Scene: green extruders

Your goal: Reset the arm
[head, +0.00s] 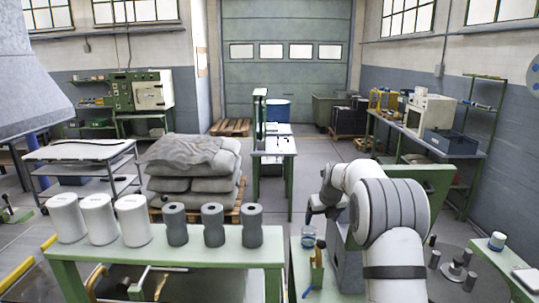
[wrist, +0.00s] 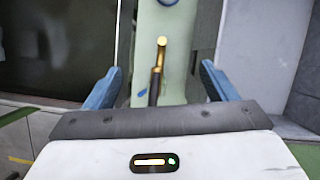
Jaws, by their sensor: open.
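My arm (head: 392,215) is white and grey and rises at the right of the head view, bent at its elbow. My gripper (wrist: 160,78) shows in the wrist view with its two blue fingers wide apart. Nothing is held between them. Below and between the fingers is a pale green surface (wrist: 180,45) with a brass-tipped dark lever (wrist: 158,65) on it. I cannot tell whether the lever touches the gripper. In the head view the arm mostly hides the gripper.
A green table (head: 165,252) at the front left bears white spools (head: 100,218) and grey spools (head: 212,225). Stacked sacks (head: 190,165) stand behind. Open floor lies farther back.

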